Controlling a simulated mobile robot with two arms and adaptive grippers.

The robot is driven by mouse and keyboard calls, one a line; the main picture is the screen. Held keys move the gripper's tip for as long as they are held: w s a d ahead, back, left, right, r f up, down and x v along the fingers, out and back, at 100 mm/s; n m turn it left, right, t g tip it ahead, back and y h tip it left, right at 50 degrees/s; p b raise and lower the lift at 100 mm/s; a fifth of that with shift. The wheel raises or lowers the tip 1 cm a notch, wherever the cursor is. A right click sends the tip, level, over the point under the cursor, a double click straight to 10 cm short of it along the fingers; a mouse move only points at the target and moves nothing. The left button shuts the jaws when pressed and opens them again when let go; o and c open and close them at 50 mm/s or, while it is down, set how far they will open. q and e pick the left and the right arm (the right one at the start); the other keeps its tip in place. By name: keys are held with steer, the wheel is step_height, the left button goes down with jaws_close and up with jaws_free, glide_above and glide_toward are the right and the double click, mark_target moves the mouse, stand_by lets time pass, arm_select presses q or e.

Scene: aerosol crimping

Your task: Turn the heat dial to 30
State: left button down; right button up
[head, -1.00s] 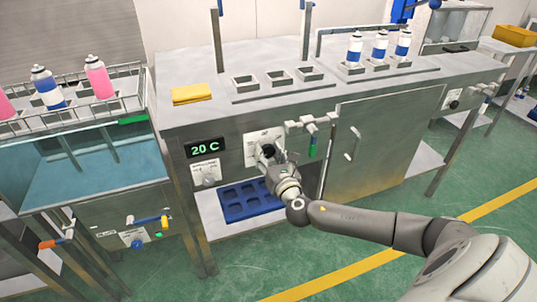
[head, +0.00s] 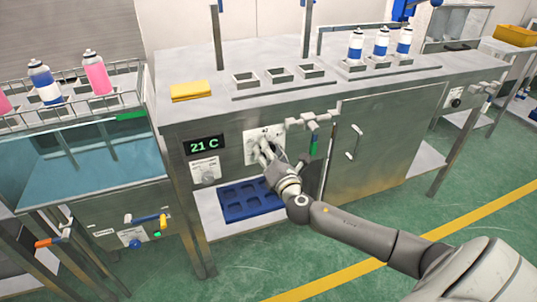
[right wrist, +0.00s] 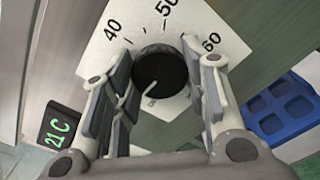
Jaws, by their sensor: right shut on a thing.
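The heat dial (right wrist: 160,78) is a black round knob on a white scale plate with the numbers 40, 50 and 60 showing in the right wrist view. A light pointer mark shows on the knob's lower side. My right gripper (head: 262,150) is at the dial plate (head: 277,136) on the front of the steel bench, and its fingers hide most of the knob in the head view. In the right wrist view the fingers (right wrist: 160,88) stand on both sides of the knob, shut on it. The display (head: 205,145) reads 21 C. My left gripper is not in view.
A smaller dial plate (head: 206,170) sits below the display. A blue tray (head: 245,212) lies on the shelf below. A water bath (head: 97,158) stands at left.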

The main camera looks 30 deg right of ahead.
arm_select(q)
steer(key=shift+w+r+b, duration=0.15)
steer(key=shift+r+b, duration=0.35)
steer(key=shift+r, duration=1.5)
arm_select(e)
steer(key=shift+m, duration=2.6)
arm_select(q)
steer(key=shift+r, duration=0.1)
arm_select(e)
steer(key=o, duration=1)
steer(key=shift+o, duration=0.2)
steer(key=shift+s, duration=0.1)
steer(key=v, duration=1.1)
steer(key=shift+s+a, duration=0.2)
steer(key=shift+s, duration=0.2)
